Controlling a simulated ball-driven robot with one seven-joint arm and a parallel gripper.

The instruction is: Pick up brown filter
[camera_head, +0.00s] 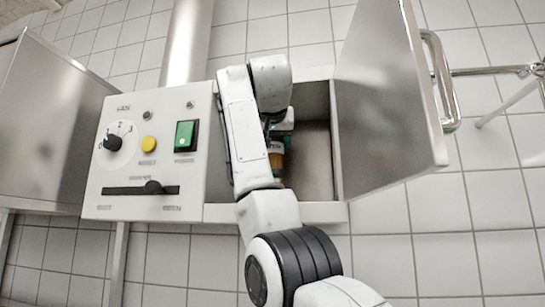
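A small brown thing (277,161), likely the brown filter, shows in the open metal compartment, just right of my arm. Only a narrow part of it is visible; my arm hides its left side. My gripper (278,147) reaches into the compartment directly above the brown thing, mostly hidden behind my arm. Its fingers do not show clearly. I cannot tell whether they touch the brown thing or whether they are open or shut.
The compartment door (385,105) stands open on the right, with a bar handle (444,82). A control panel (150,150) with knob, buttons and slider sits close left of my arm. The compartment's right part (314,160) is free. A metal rail (490,71) runs at far right.

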